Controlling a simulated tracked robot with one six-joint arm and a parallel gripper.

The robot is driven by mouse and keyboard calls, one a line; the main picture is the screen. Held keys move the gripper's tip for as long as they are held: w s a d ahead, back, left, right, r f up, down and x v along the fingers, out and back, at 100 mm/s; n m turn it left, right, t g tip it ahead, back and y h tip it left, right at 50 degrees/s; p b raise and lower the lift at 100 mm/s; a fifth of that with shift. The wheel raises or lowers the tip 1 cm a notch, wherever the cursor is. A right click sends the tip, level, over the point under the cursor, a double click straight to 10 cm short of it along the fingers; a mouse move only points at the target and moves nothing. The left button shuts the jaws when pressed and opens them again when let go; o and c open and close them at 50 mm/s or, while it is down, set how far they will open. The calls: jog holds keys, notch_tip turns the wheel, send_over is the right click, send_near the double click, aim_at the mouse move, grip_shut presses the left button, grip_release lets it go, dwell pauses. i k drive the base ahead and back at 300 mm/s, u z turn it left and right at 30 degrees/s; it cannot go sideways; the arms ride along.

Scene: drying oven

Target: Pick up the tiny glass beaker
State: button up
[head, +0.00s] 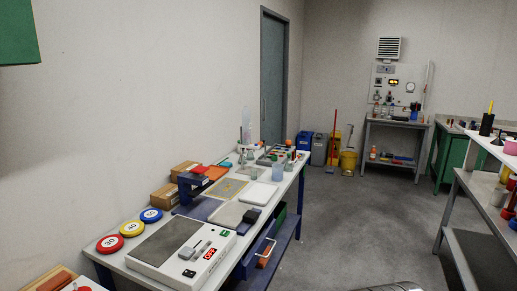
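A small pale-blue translucent cup (277,172) stands upright near the front edge of the long bench (111,261), toward its far end. It may be the tiny glass beaker, but it is too small here to tell. Tall clear glassware (246,125) stands farther back on the same bench, among several small items that I cannot make out.
A white device with a red display (172,255) and coloured discs (110,243) occupy the near bench. Shelves (484,190) stand right. The grey floor (345,225) between is clear.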

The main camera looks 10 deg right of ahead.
aim_at(254, 174)
jog(key=z, duration=0.45)
jog(key=i, duration=0.6)
jog(key=z, duration=0.4)
jog(key=i, duration=1.4)
jog(key=u, duration=0.8)
jog(key=i, duration=0.75)
jog(key=u, duration=0.55)
